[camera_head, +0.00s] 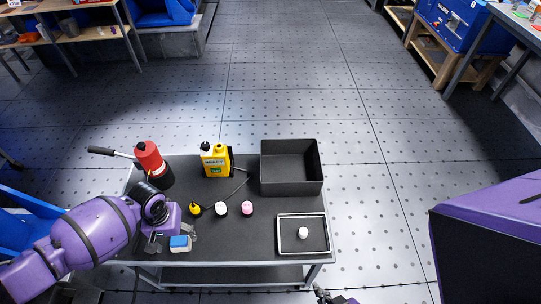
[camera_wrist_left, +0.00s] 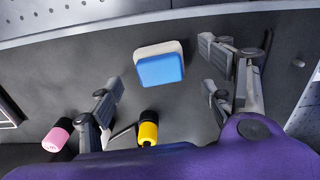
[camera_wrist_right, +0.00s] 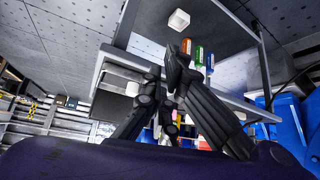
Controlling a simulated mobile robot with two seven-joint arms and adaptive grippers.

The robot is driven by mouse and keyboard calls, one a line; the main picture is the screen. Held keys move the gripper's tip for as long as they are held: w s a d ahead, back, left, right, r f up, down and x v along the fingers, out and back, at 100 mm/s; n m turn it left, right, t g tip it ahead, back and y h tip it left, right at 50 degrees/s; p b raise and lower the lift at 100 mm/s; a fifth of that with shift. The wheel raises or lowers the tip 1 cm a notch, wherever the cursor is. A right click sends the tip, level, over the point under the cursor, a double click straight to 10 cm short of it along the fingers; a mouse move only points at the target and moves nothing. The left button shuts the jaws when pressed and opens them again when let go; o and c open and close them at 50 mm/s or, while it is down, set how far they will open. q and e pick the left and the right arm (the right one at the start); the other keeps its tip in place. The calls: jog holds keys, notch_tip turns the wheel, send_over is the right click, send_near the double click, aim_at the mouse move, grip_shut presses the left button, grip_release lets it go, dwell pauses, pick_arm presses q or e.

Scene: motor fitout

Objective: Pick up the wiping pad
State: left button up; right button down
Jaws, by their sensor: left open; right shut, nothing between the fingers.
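The wiping pad, a small block with a blue face and a pale layer (camera_head: 180,242), lies on the dark cart top near its front left edge. In the left wrist view the pad (camera_wrist_left: 160,68) sits between the spread fingers, with a gap to either side. My left gripper (camera_head: 170,238) is open and empty, just above the cart top beside the pad. My right gripper (camera_wrist_right: 168,72) is shut and empty. In the head view only a bit of it shows at the bottom edge, in front of the cart.
A red canister (camera_head: 149,158) and a yellow bottle (camera_head: 215,162) stand at the back of the cart. A yellow-black bottle (camera_head: 195,209), a white cap (camera_head: 220,208) and a pink one (camera_head: 247,207) stand mid-cart. A black bin (camera_head: 291,186) and a pale-rimmed tray (camera_head: 280,233) are at right.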

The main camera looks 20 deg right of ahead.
aim_at(178, 240)
pick_arm(q)
notch_tip(178, 240, down, 3)
jog(key=shift+s+r, duration=0.1)
jog(key=shift+r, duration=0.1)
jog(key=shift+f, duration=0.25)
pick_arm(e)
jog(key=shift+w+d+f, duration=0.1)
jog(key=shift+w+d, duration=0.05)
jog(key=shift+d, duration=0.5)
pick_arm(q)
jog(key=shift+c, duration=0.5)
jog(key=c, duration=1.1)
pick_arm(e)
jog(key=shift+a, duration=0.1)
pick_arm(q)
jog(key=shift+r, duration=0.1)
